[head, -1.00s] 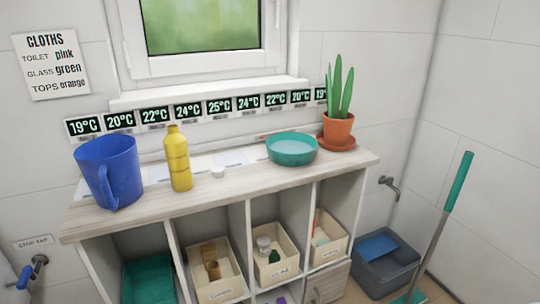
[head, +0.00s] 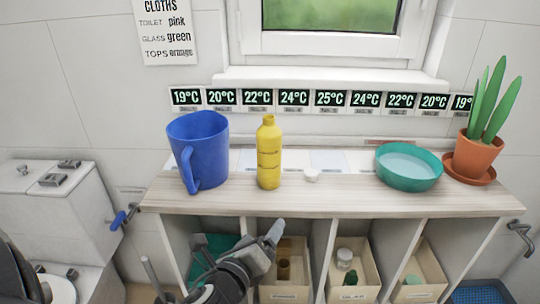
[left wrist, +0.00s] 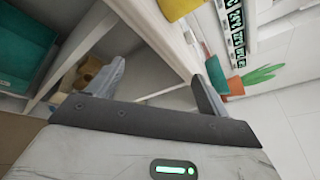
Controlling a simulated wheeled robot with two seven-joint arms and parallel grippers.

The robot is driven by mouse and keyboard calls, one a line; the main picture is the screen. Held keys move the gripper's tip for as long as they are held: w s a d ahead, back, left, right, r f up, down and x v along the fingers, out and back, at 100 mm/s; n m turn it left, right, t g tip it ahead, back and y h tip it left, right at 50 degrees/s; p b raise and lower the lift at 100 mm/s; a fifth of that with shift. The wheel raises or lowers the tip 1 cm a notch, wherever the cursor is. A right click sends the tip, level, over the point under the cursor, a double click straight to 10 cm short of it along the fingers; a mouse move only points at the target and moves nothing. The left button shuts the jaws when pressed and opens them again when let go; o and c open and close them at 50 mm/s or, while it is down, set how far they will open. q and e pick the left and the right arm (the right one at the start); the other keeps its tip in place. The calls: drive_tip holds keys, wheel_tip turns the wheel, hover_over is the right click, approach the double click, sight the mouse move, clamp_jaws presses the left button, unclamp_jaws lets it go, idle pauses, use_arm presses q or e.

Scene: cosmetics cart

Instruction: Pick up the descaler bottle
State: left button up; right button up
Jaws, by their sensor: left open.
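The yellow bottle (head: 269,154), which I take for the descaler bottle, stands upright on the wooden cart top (head: 330,197), its top uncapped. A small white cap (head: 311,175) lies to its right. In the left wrist view a yellow part, likely the same bottle (left wrist: 176,8), shows at the top edge, cut off by the frame. My left gripper (head: 240,252) is open and empty, in front of the cart's shelves, below the top and short of the bottle. Its two fingers stand apart in the left wrist view (left wrist: 160,88). My right gripper is not in view.
A blue jug (head: 200,150) stands left of the bottle. A teal basin (head: 408,168) and a potted plant (head: 473,155) stand to the right. Temperature cards (head: 294,98) line the wall behind. The front edge of the top lies between gripper and bottle.

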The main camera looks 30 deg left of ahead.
sight(266, 172)
use_arm(q)
drive_tip(key=w+a+r+m+t+y, duration=0.2)
drive_tip(key=a+r+m, duration=0.1)
drive_tip(key=r+m, duration=0.35)
drive_tip(key=shift+m, duration=0.45)
drive_tip(key=x, duration=0.4)
drive_tip(key=p+x, duration=0.1)
drive_tip(key=x, duration=0.4)
drive_tip(key=shift+w+a+f, duration=0.15)
drive_tip(key=shift+w+a, duration=0.1)
drive_tip(key=shift+a, duration=0.05)
drive_tip(key=shift+x, duration=3.1)
drive_tip(key=shift+s, duration=0.1)
drive_tip(key=c, duration=1.3)
drive_tip(key=shift+c, duration=0.2)
